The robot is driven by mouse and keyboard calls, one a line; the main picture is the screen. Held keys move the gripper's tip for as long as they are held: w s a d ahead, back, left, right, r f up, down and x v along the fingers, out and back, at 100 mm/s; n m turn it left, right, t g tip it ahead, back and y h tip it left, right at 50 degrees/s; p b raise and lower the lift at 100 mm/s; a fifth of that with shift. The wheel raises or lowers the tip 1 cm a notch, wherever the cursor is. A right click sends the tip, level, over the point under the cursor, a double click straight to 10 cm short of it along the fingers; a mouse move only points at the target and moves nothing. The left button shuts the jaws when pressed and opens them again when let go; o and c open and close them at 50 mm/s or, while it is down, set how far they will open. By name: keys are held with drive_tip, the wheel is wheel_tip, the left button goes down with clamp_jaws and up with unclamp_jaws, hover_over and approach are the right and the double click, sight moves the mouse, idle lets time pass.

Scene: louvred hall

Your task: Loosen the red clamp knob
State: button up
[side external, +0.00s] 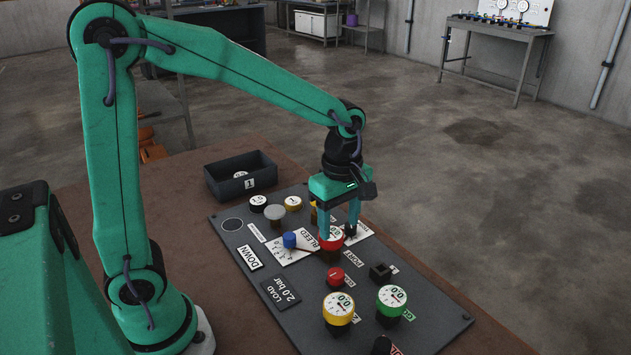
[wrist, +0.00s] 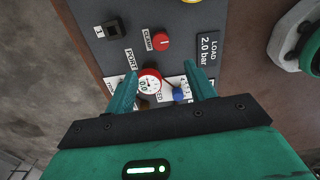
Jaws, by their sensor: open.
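The red clamp knob (side external: 335,276) is a small round red knob with a pale pointer line on the dark panel (side external: 237,254). In the wrist view the knob (wrist: 161,41) lies beyond the fingertips, beside a white CLAMP label (wrist: 147,39). My gripper (side external: 338,230) is open, pointing down by the red-rimmed gauge (side external: 331,243), behind the knob in the side view. In the wrist view my gripper (wrist: 162,75) has the red gauge (wrist: 149,83) and a blue knob (wrist: 178,94) between its spread fingers. Nothing is held. I cannot tell whether a finger touches the gauge.
A yellow gauge (side external: 338,309) and a green gauge (side external: 391,301) stand in front of the clamp knob. A black square socket (side external: 380,271) is to its right. The blue knob (side external: 289,240) is behind left. A black bin (side external: 211,181) sits behind the panel.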

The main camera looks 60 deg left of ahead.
sight(336, 273)
wheel_tip(336, 273, down, 5)
drive_tip(key=m, duration=1.8)
drive_tip(key=shift+f+m, duration=0.15)
drive_tip(key=shift+m, duration=0.15)
drive_tip(key=shift+f, duration=0.1)
drive_tip(key=shift+f, duration=4.05)
drive_tip(key=shift+f, duration=0.1)
drive_tip(key=shift+f, duration=0.75)
